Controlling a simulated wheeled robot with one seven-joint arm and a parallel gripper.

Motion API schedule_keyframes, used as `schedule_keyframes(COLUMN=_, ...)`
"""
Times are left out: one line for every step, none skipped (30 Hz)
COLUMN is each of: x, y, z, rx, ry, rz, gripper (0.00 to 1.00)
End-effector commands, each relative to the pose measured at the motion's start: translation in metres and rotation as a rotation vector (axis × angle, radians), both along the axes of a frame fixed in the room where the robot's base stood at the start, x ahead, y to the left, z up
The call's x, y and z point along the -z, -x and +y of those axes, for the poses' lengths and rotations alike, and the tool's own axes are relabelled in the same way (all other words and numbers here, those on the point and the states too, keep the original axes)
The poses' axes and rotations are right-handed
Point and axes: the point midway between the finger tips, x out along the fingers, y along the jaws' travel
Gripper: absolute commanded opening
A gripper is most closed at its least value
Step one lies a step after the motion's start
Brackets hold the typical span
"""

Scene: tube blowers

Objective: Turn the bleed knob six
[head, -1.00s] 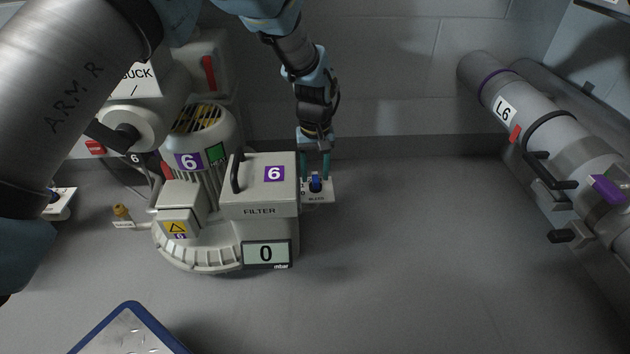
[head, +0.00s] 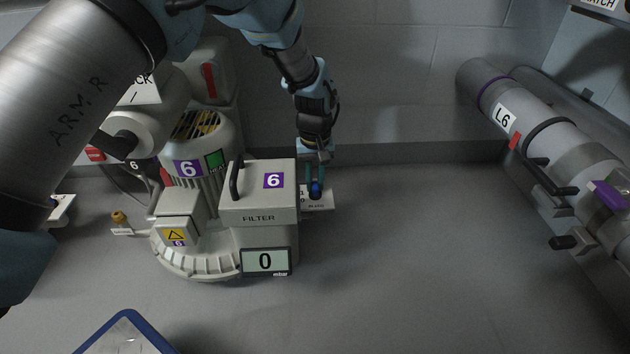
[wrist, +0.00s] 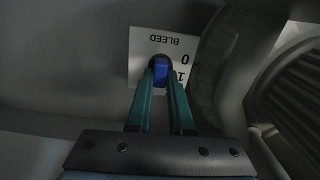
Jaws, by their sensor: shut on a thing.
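The blue bleed knob (head: 316,189) sits on a white plate marked BLEED (head: 322,204), at the right side of the blower's filter box (head: 257,190) labelled 6. My gripper (head: 316,184) reaches down from above, its teal fingers shut on the knob. In the wrist view the knob (wrist: 161,70) lies between the fingertips (wrist: 161,84). The plate (wrist: 150,42) shows upside down there, with a 0 and a partly hidden 1. The fingers cover part of the knob and its scale. The display (head: 265,261) on the blower reads 0 mbar.
The blower's motor (head: 200,140), also marked 6, stands behind the filter box. A grey pipe labelled L6 (head: 503,117) with black handles runs along the right wall. A blue-edged tray (head: 127,318) is at the front left. The floor right of the blower is clear.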

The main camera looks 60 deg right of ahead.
Motion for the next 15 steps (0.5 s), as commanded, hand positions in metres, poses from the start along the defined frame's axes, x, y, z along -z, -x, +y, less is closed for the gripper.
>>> schedule_keyframes(x=0.0000, y=-0.0001, z=0.0002, rx=0.000, ry=0.000, rz=0.000, gripper=0.00)
schedule_keyframes(x=0.0000, y=-0.0001, z=0.0002, rx=0.000, ry=0.000, rz=0.000, gripper=0.00)
schedule_keyframes(x=0.0000, y=-0.0001, z=0.0002, rx=0.000, ry=0.000, rz=0.000, gripper=0.00)
schedule_keyframes(x=0.0000, y=-0.0001, z=0.0002, rx=0.000, ry=0.000, rz=0.000, gripper=0.00)
schedule_keyframes(x=-0.0001, y=-0.0001, z=0.0002, rx=0.000, ry=-0.001, rz=0.000, gripper=0.00)
schedule_keyframes(x=-0.0006, y=-0.0002, z=0.0003, rx=0.003, ry=-0.001, rz=0.000, gripper=0.00)
schedule_keyframes(x=-0.0012, y=-0.0002, z=0.0003, rx=0.007, ry=-0.001, rz=0.000, gripper=0.00)
schedule_keyframes(x=-0.0019, y=-0.0002, z=0.0004, rx=0.013, ry=-0.001, rz=0.000, gripper=0.00)
schedule_keyframes(x=-0.0030, y=-0.0003, z=0.0005, rx=0.026, ry=-0.002, rz=0.000, gripper=0.00)
schedule_keyframes(x=-0.0038, y=-0.0003, z=0.0005, rx=0.038, ry=-0.002, rz=0.000, gripper=0.00)
schedule_keyframes(x=-0.0048, y=-0.0003, z=0.0006, rx=0.052, ry=-0.003, rz=0.001, gripper=0.00)
schedule_keyframes(x=-0.0061, y=-0.0002, z=0.0006, rx=0.077, ry=-0.003, rz=0.001, gripper=0.00)
schedule_keyframes(x=-0.0065, y=-0.0001, z=0.0006, rx=0.096, ry=-0.003, rz=0.001, gripper=0.00)
schedule_keyframes(x=-0.0065, y=0.0000, z=0.0006, rx=0.118, ry=-0.004, rz=0.002, gripper=0.00)
schedule_keyframes(x=-0.0068, y=0.0000, z=0.0005, rx=0.146, ry=-0.003, rz=0.001, gripper=0.00)
